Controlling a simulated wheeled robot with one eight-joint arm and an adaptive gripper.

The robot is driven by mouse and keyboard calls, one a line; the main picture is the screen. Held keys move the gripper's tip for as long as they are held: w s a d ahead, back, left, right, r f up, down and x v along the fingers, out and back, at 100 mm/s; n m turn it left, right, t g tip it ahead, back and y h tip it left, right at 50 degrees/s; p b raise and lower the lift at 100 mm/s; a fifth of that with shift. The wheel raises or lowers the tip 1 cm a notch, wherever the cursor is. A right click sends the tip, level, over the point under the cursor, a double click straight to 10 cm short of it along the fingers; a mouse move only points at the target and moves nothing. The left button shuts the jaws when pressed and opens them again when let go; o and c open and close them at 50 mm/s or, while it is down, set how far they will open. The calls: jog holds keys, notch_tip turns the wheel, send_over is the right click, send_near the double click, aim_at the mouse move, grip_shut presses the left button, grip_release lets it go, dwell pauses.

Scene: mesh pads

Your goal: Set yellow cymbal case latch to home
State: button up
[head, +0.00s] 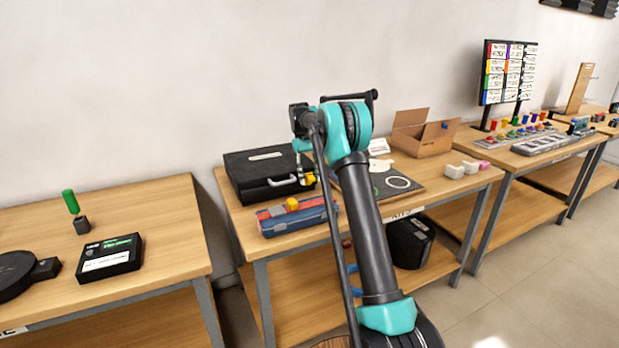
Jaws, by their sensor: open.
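A black case (258,166) with a pale label on its lid and a silver handle (283,182) lies flat on the middle table. A small yellow piece (310,179), which looks like a latch, shows at its front right. A low blue and red box (284,221) lies in front of the case and carries another yellow piece (292,204) on top. No readable label tells me which is the cymbal case. My gripper (303,177) points down beside the yellow piece at the black case, open; it is too small to tell whether it touches. My arm hides part of the table.
A dark mat (412,187) with a white ring lies right of my arm. An open cardboard box (425,136) stands behind it. White and pink blocks (462,169) sit near the right edge. The left table (160,207) holds a black box and a green-handled tool.

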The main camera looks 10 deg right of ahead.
jog(key=v, duration=1)
jog(key=shift+w+a+r, duration=0.1)
jog(key=shift+w+r, duration=0.1)
jog(key=shift+r, duration=0.05)
jog(key=shift+w+a+r, duration=0.1)
jog(key=shift+w+r, duration=0.05)
jog(key=shift+r, duration=0.5)
jog(key=shift+r, duration=0.15)
